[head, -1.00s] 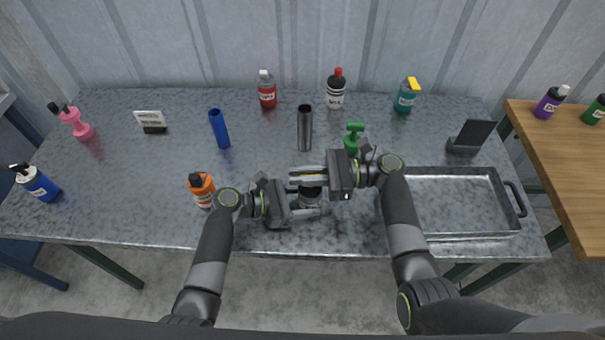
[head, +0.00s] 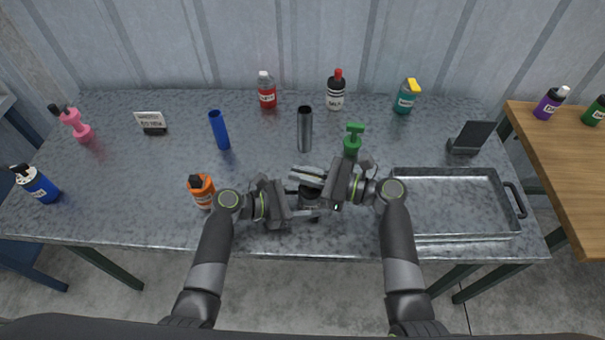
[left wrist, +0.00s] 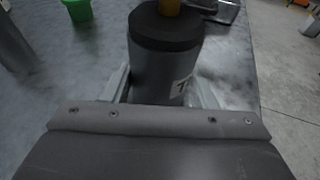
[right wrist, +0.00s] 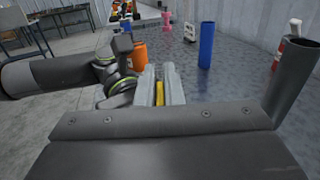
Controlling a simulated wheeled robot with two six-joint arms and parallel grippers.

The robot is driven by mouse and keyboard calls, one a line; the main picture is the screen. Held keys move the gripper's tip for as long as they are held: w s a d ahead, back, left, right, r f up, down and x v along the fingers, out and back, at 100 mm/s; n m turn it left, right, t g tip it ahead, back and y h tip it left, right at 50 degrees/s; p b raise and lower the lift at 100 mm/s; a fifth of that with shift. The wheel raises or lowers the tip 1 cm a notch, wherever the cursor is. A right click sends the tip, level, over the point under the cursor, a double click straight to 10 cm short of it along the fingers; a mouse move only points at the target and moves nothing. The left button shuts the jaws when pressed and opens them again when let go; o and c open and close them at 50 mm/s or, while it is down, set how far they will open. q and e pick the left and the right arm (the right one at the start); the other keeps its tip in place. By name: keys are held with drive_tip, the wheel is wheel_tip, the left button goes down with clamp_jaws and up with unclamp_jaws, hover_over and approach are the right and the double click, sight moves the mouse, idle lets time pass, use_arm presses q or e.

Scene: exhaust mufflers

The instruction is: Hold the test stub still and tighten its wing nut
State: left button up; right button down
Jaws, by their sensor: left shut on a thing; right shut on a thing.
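The test stub (left wrist: 165,62) is an upright dark grey cylinder with a black top and a partly hidden white label, in the left wrist view. My left gripper (head: 304,208) is shut around its body, one finger on each side. The yellow wing nut (left wrist: 169,6) sits on top of the stub, cut off by that view's upper edge. My right gripper (head: 303,178) is above the stub, its fingers pointing left in the head view. It is shut on the wing nut, which shows yellow between the fingers in the right wrist view (right wrist: 159,93). In the head view my grippers hide most of the stub.
An orange bottle (head: 202,192) stands close left of my left gripper. A metal tray (head: 513,228) is to the right. A grey tube (head: 305,130) and a blue tube (head: 219,131) stand behind.

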drive_tip(key=shift+f+m+t+h, duration=0.1)
drive_tip(key=shift+m+t+h, duration=0.3)
drive_tip(key=shift+m+t, duration=0.6)
drive_tip(key=shift+w+d+t, duration=0.1)
drive_tip(key=shift+t, duration=0.3)
drive_tip(key=c, duration=1.5)
unclamp_jaws()
drive_tip(key=shift+c, duration=0.2)
drive_tip(key=v, duration=1.2)
